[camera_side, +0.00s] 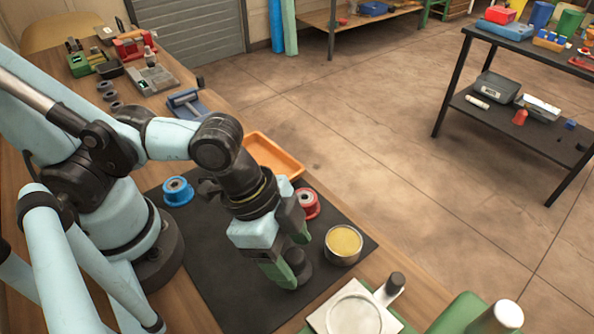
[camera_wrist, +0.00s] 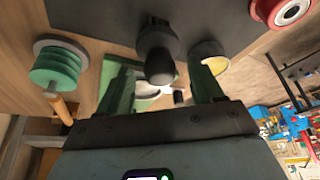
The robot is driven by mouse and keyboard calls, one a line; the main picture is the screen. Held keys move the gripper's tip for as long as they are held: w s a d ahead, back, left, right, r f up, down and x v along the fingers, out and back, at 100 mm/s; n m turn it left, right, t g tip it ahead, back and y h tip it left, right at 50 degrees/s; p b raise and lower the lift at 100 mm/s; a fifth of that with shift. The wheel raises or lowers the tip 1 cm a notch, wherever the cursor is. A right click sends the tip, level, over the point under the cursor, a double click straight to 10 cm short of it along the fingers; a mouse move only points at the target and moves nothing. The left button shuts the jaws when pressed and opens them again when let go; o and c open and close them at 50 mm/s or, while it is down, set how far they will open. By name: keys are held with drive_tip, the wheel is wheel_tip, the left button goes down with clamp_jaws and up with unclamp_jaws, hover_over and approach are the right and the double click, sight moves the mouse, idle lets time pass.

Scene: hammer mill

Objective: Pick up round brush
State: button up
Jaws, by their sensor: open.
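A dark round object with a knob on top, which looks like the round brush (camera_side: 303,273), stands on the black mat (camera_side: 207,250) near its front edge. It also shows in the wrist view (camera_wrist: 158,45), upper middle, with its knob towards me. My gripper (camera_side: 290,258) has green fingers and is low over the mat, right at this object. In the wrist view the fingers (camera_wrist: 160,84) are spread apart, and the dark object shows in the gap between them. I cannot tell whether either finger touches it. The fingers partly hide it in the side view.
A tin with yellow contents (camera_side: 343,242) stands close to the right of my gripper. A red spool (camera_side: 306,204) is behind it, and a blue spool (camera_side: 177,191) is at the mat's left. An orange tray (camera_side: 273,156) lies behind the mat. A white plate (camera_side: 352,313) is in front.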

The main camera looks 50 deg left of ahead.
drive_tip(key=shift+x, duration=0.9)
drive_tip(key=shift+c, duration=0.3)
drive_tip(key=c, duration=1)
drive_tip(key=shift+r, duration=0.15)
drive_tip(key=shift+r, duration=4.85)
clamp_jaws()
